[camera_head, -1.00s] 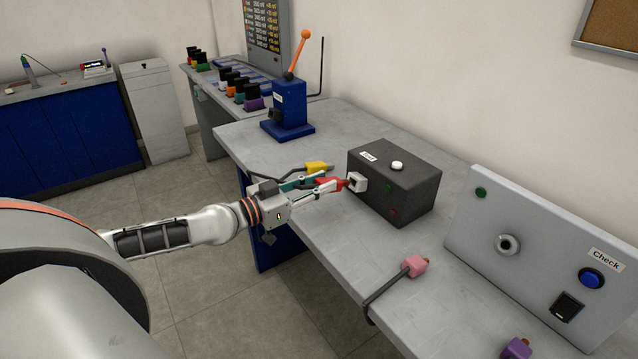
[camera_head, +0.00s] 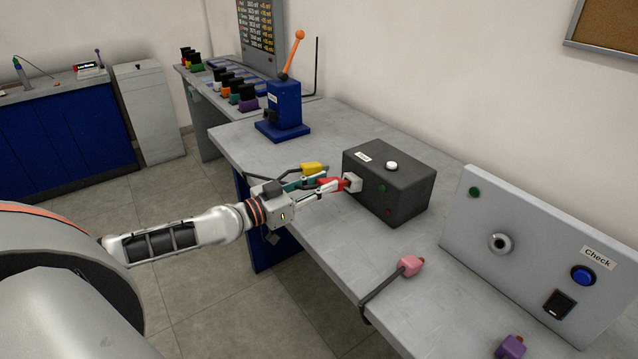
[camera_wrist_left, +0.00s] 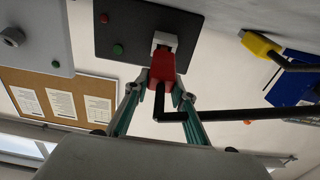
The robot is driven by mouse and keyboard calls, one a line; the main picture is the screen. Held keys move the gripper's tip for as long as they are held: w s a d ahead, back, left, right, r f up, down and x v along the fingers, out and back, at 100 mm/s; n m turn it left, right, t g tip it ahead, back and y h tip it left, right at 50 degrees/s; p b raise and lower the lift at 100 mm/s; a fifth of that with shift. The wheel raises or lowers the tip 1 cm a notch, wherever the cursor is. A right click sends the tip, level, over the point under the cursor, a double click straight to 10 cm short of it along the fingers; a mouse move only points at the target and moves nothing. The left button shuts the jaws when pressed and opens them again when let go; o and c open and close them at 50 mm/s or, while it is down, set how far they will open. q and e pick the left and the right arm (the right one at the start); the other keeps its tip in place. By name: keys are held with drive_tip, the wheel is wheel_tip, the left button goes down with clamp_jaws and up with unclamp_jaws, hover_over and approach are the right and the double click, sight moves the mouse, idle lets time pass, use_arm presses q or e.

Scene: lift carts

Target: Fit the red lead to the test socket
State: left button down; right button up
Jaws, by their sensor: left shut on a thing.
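The red lead (camera_head: 332,184) is a red plug with a dark cable, held between the fingers of my left gripper (camera_head: 325,186). In the left wrist view the red plug (camera_wrist_left: 161,72) sits between the two fingertips (camera_wrist_left: 162,88), its front end against the light grey socket (camera_wrist_left: 165,41). The test socket (camera_head: 352,182) sticks out of the left face of the dark test box (camera_head: 408,192). Plug and socket look in line and touching; how deep the plug sits is hidden. My right gripper is not in view.
A yellow lead (camera_head: 314,169) lies behind my gripper. A pink lead (camera_head: 410,266) and a purple lead (camera_head: 510,346) lie at the front edge. A grey check panel (camera_head: 530,240) stands right, a blue lever press (camera_head: 284,112) at the back. Bare tabletop (camera_head: 345,255) lies before the box.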

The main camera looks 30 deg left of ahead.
use_arm(q)
drive_tip(key=shift+w+d, duration=0.1)
drive_tip(key=shift+w, duration=0.15)
drive_tip(key=shift+w+d+f, duration=0.1)
drive_tip(key=shift+w+f, duration=0.05)
drive_tip(key=shift+w, duration=0.15)
drive_tip(key=shift+w+d+f, duration=0.1)
drive_tip(key=shift+w+d, duration=0.1)
drive_tip(key=shift+w, duration=0.3)
drive_tip(key=c, duration=1.6)
unclamp_jaws()
drive_tip(key=shift+f, duration=0.1)
drive_tip(key=shift+s, duration=0.15)
drive_tip(key=v, duration=1)
drive_tip(key=shift+a+f, duration=0.1)
drive_tip(key=shift+f, duration=0.05)
drive_tip(key=shift+v, duration=0.75)
